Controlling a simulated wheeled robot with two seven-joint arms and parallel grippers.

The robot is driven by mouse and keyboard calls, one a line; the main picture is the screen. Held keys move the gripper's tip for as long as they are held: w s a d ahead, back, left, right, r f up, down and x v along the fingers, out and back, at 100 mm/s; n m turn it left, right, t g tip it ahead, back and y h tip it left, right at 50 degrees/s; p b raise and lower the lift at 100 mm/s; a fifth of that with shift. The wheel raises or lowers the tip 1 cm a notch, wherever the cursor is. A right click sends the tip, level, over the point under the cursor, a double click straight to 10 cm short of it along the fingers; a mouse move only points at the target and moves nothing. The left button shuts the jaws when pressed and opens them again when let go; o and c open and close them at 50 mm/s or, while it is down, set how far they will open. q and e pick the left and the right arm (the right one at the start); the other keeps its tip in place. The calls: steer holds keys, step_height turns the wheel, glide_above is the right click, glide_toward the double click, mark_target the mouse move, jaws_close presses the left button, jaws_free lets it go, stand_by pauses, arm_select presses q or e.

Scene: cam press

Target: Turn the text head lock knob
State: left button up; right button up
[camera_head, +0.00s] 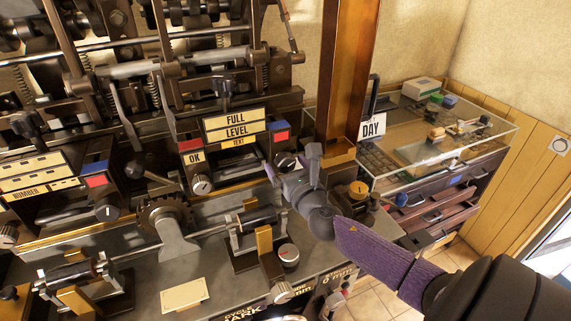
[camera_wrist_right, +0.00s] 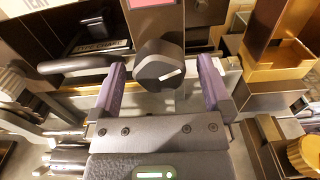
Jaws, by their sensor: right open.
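The text head (camera_head: 235,130) carries yellow plates reading FULL, LEVEL and TEXT. At its lower right is a dark round knob (camera_head: 287,160) with a white mark, partly hidden by my gripper; I take it for the lock knob. My right gripper (camera_head: 290,168) is open at this knob. In the right wrist view the knob (camera_wrist_right: 159,68) lies between the two purple-lined fingers of the gripper (camera_wrist_right: 162,72). A gap shows on each side, and the jaws are not closed on it. Another knob (camera_head: 201,185) sits at the head's lower left, under the OK label. My left gripper is not in view.
A brown post (camera_head: 347,75) rises just right of the gripper, with an open brass box (camera_head: 338,152) at its foot. A brass knob (camera_head: 358,189) is close to my right wrist. A glass-topped cabinet (camera_head: 405,170) stands behind. A second head (camera_head: 45,180) is at left.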

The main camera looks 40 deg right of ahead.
steer(key=shift+w+d, duration=0.15)
steer(key=shift+w, duration=0.35)
steer(key=shift+c, duration=0.2)
steer(key=c, duration=1.2)
steer(key=shift+c, duration=0.2)
